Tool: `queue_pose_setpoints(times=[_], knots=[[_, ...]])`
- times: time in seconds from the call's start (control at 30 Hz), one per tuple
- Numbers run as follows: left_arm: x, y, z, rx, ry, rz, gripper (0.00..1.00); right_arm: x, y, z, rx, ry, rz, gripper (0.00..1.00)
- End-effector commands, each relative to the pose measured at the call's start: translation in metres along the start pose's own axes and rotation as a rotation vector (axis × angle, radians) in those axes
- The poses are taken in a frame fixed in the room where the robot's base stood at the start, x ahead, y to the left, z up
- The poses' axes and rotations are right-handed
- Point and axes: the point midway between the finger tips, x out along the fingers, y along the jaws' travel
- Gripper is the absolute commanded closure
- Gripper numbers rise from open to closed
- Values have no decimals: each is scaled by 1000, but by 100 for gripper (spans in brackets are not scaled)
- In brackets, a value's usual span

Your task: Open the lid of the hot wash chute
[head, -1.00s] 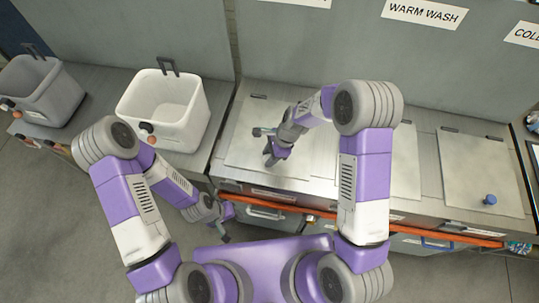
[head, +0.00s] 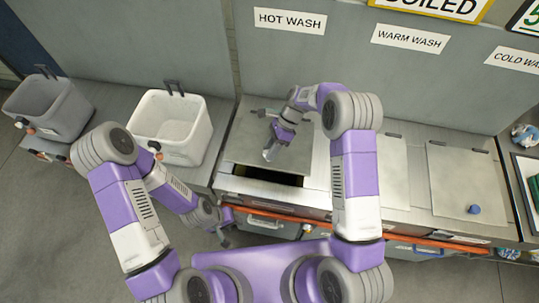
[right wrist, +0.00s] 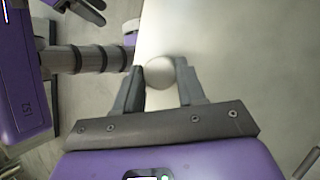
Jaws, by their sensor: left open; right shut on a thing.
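The hot wash lid (head: 240,145) is a flat grey metal panel on the counter, below the HOT WASH sign (head: 290,21). Its front edge is raised, and a dark opening (head: 265,175) shows under it. My right gripper (head: 270,150) is over the lid, shut on its knob. In the right wrist view the pale round knob (right wrist: 159,73) sits between the two fingers, with the lid's pale surface (right wrist: 230,50) behind it. My left gripper (head: 221,229) is open and empty, low in front of the counter. Part of the lid is hidden behind my right gripper.
A white bin (head: 170,128) and a grey bin (head: 48,107) stand left of the lid. To the right are further closed lids, one with a blue knob (head: 473,209). An orange rail (head: 420,233) runs along the counter's front. The wall rises behind.

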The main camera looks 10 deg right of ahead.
Motion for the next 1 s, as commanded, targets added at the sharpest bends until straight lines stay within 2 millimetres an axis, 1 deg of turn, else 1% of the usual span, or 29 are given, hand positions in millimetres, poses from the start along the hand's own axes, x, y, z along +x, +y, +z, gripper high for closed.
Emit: queue_pose_setpoints(times=[0.03, 0.1, 0.5, 0.73, 1.0], knots=[[-5, 2, 0, 0, 0, 0, 57, -10, -2, 4, 7, -10, 16, 100], [-7, 3, 0, 0, 0, 0, 57, -18, -4, 6, 19, -22, 44, 100], [-11, 4, 1, 0, -1, 0, 57, -54, -16, 15, 68, -76, 163, 100], [-11, 4, 1, 0, 0, 0, 57, -66, -20, 18, 85, -94, 203, 100], [-11, 4, 1, 0, 0, 0, 57, -72, -22, 20, 94, -103, 225, 100]])
